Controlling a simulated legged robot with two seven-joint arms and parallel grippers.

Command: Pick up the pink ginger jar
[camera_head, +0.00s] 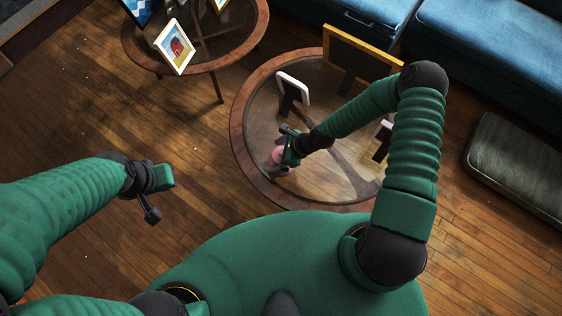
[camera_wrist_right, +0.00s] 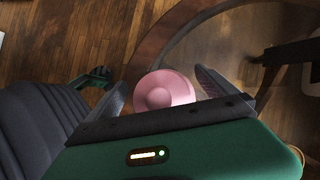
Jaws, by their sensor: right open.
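The pink ginger jar (camera_head: 279,156) stands on the round glass-topped table (camera_head: 237,138), near its left rim, and is partly hidden by my right gripper in the head view. In the right wrist view the jar (camera_wrist_right: 162,91) shows its rounded pink lid between the two fingers. My right gripper (camera_head: 283,158) is open, above and around the jar, with a finger on either side; I cannot tell whether they touch it. My left gripper (camera_head: 158,196) is over the wooden floor at left, away from the table; its jaws look apart.
Photo frames (camera_head: 293,88) stand on the same table, and a large gold frame (camera_head: 362,54) is at its back. A second round table (camera_head: 262,24) with framed pictures stands behind left. A blue sofa (camera_head: 490,50) is at the back right, a dark cushion (camera_head: 515,165) at right.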

